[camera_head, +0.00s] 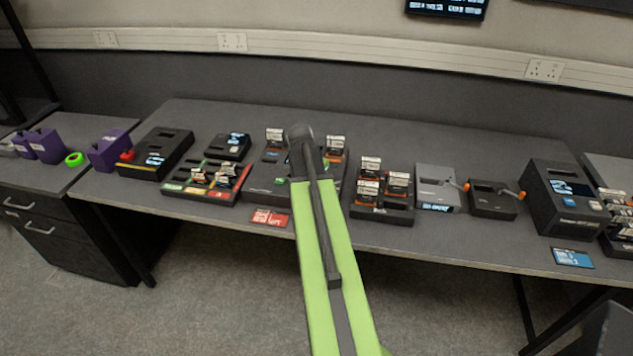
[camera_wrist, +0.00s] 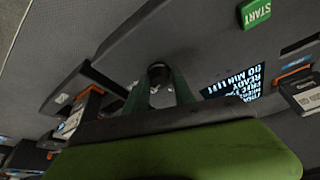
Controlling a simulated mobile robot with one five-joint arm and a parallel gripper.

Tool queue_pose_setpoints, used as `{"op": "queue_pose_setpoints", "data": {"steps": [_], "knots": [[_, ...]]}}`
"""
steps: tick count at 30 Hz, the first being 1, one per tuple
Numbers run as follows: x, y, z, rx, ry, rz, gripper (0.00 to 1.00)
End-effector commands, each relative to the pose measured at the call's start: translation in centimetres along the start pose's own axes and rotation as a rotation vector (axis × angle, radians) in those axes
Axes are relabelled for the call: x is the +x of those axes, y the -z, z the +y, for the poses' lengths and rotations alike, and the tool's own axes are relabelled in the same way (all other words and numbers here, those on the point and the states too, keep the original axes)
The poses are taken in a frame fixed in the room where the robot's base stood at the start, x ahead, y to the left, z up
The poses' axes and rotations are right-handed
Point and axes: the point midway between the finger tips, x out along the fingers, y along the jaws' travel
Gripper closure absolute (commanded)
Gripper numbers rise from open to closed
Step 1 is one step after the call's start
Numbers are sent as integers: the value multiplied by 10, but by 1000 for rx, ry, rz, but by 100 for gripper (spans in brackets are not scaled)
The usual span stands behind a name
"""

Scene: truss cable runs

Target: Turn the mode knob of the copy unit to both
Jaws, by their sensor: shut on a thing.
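The copy unit (camera_head: 262,184) is a dark grey box near the middle of the desk, partly hidden behind my green arm. In the wrist view its dark panel (camera_wrist: 205,45) carries a green START button (camera_wrist: 256,12) and a lit display (camera_wrist: 233,83), seen upside down. The mode knob (camera_wrist: 160,70) is a small dark round knob on that panel. My gripper (camera_wrist: 161,86) has its two green fingers on either side of the knob, shut on it. Small white marks show by the knob, too small to read. In the head view the knob and fingertips are hidden.
Orange-and-white cards stand in the copy unit's slots, one (camera_wrist: 298,90) right of the display in the wrist view. A card tray (camera_head: 384,212) is to its right, a sorting tray (camera_head: 190,187) to its left. A red label card (camera_head: 270,218) lies at the desk's front edge.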

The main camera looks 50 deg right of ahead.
Motion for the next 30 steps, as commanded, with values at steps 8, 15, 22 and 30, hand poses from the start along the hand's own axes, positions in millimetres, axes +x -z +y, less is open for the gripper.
{"op": "queue_pose_setpoints", "data": {"steps": [8, 15, 22, 30], "knots": [[1, 5, 0, 201, -88, 8, 100], [2, 4, 1, 315, -137, 8, 100], [1, 3, 2, 366, -160, 6, 100], [1, 2, 3, 376, -167, 5, 100]]}}
